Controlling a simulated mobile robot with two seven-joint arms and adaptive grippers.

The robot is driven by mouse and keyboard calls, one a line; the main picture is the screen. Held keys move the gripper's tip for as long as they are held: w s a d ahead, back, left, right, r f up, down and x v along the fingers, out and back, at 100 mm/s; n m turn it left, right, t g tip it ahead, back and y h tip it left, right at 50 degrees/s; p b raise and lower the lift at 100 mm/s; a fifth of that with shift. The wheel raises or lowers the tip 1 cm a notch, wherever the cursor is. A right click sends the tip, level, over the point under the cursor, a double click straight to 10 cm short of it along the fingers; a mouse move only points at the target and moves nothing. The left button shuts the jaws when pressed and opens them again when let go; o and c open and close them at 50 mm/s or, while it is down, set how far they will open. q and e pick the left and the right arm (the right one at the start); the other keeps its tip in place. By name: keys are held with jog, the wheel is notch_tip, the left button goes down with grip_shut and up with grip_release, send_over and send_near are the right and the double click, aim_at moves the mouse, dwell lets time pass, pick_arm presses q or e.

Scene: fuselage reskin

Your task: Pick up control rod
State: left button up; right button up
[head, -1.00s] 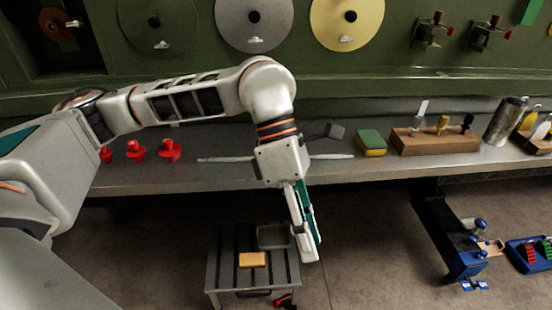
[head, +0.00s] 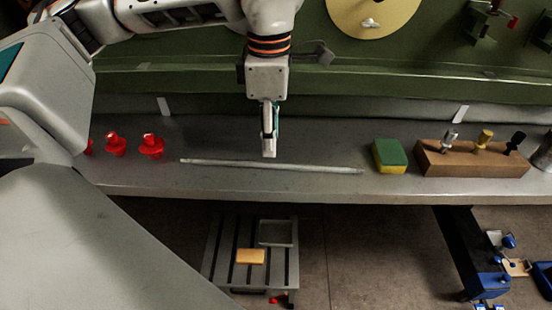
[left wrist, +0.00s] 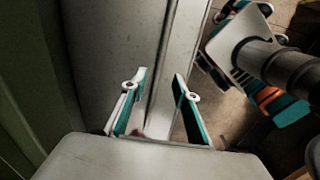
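The control rod (head: 315,169) is a long, thin, pale grey bar lying flat, left to right, on the grey bench in the head view. My left gripper (head: 269,153) points down just behind and above the middle of the rod; it looks apart from it, and its fingers show edge-on. In the left wrist view my left gripper (left wrist: 160,85) is open, its two teal-and-white fingers apart with nothing seen held. A pale strip runs between and beyond them there; I cannot tell the rod from the bench edge. My right gripper is not recognisable in either view.
On the bench (head: 225,187), red knobs (head: 152,147) stand left of the rod. A green-and-yellow sponge (head: 390,156) and a wooden block with tools (head: 470,159) are to its right. A green panel rises behind. Below is a low slatted stand (head: 225,265).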

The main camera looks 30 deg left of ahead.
aim_at(267, 163)
pick_arm(q)
jog(key=shift+s+a+f, duration=0.1)
jog(key=shift+s+f, duration=0.15)
jog(key=shift+f, duration=0.5)
jog(key=f, duration=0.4)
jog(key=shift+w+a+f, duration=0.15)
jog(key=shift+a+f, duration=0.15)
jog(key=shift+f, duration=0.1)
grip_shut()
